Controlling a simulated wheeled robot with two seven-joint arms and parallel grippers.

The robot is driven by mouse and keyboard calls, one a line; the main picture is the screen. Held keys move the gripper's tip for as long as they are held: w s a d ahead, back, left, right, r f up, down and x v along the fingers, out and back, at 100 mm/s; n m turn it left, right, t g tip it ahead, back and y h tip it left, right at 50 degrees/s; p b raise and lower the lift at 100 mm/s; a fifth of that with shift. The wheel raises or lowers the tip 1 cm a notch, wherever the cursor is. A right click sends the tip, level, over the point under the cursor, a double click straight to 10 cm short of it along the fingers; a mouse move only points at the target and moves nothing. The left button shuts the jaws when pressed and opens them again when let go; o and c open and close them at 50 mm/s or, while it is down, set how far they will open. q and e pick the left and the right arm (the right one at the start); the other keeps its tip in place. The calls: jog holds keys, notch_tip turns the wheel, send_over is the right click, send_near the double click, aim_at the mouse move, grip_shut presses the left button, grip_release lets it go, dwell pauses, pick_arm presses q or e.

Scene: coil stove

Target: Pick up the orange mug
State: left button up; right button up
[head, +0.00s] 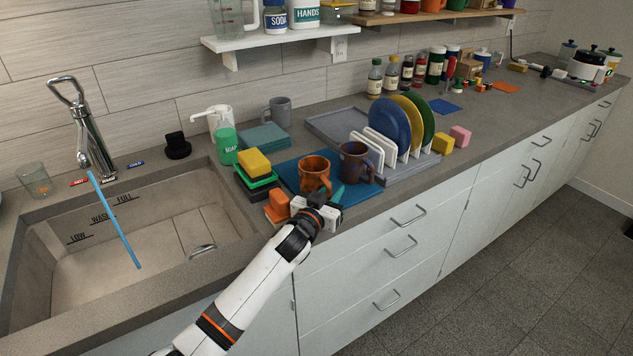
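The orange mug (314,174) stands upright on a blue mat (290,170) on the counter, right of the sink. Its handle points to the right-front. My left gripper (316,208) is at the counter's front edge, just in front of the mug and low. The hand hides the mat's front edge, and I cannot tell whether the fingers touch the mug or how far apart they are. A dark brown mug (355,161) stands close on the right of the orange mug. My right gripper is not in view.
Yellow and green sponges (255,167) and an orange block (278,206) lie left of the mug. A dish rack (390,150) with plates stands to the right. A grey mug (277,112) is behind. The sink (130,250) and tall faucet (85,125) are left.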

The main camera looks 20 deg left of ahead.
pick_arm(q)
jog(key=shift+w, duration=0.15)
jog(key=shift+r, duration=0.1)
grip_shut()
